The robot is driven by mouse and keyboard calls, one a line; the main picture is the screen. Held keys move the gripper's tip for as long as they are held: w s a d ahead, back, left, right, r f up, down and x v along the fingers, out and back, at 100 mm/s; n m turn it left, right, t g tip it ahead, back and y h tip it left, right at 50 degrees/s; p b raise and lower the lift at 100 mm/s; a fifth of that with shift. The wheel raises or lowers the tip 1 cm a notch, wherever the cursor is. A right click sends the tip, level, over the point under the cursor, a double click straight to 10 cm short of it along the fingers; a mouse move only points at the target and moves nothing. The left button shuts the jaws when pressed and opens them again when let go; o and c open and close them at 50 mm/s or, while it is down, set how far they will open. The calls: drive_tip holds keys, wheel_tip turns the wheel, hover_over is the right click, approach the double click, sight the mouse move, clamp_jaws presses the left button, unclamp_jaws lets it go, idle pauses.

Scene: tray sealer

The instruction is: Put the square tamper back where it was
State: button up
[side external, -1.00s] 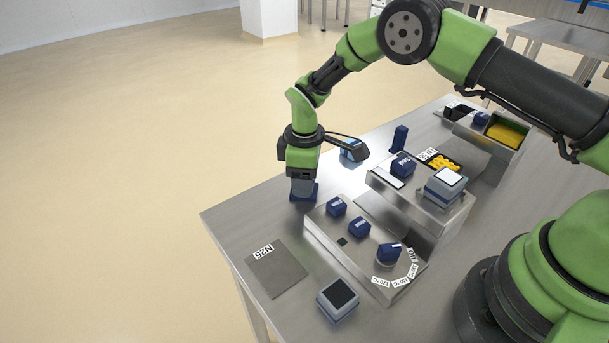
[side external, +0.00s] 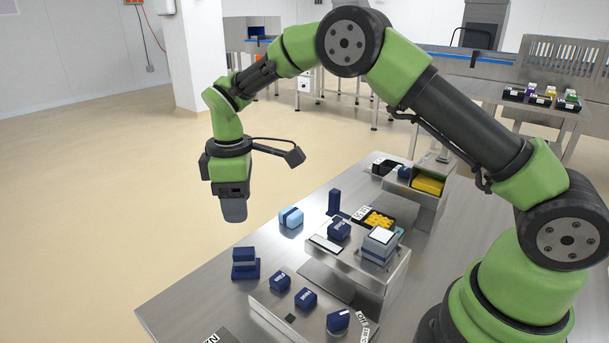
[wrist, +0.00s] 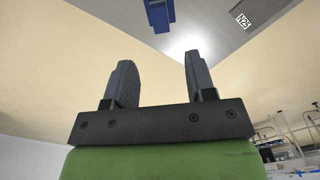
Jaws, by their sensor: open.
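The square tamper, seemingly the dark blue block on a wider flat base (side external: 245,264), stands upright on the steel table, left of the control panel. A dark blue piece, likely the same tamper, shows at the top edge of the wrist view (wrist: 159,14), partly cut off. My gripper (side external: 234,210) hangs in the air above and left of it in the side view, clear of it. In the wrist view, my gripper's two fingers (wrist: 156,80) are wide apart with nothing between them.
A sloped panel with dark blue knobs (side external: 305,299) stands right of the tamper. Behind are a light blue block (side external: 291,217), a dark blue post (side external: 334,202) and a yellow-filled tray (side external: 376,219).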

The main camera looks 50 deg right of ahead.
drive_tip(key=s+d+r+m+t+y, duration=0.1)
drive_tip(key=s+d+r+m+t, duration=0.15)
drive_tip(key=s+r, duration=0.4)
drive_tip(key=s+d+r+m+t, duration=0.1)
drive_tip(key=s+r+m, duration=0.3)
drive_tip(key=r, duration=0.5)
drive_tip(key=s+d+r+m+t+y, duration=0.1)
drive_tip(key=s+m+t, duration=0.2)
drive_tip(key=s, duration=1.2)
drive_tip(key=m, duration=0.3)
drive_tip(key=shift+r+t, duration=0.3)
drive_tip(key=shift+t, duration=0.05)
drive_tip(key=shift+d+m, duration=0.1)
drive_tip(key=shift+m, duration=0.15)
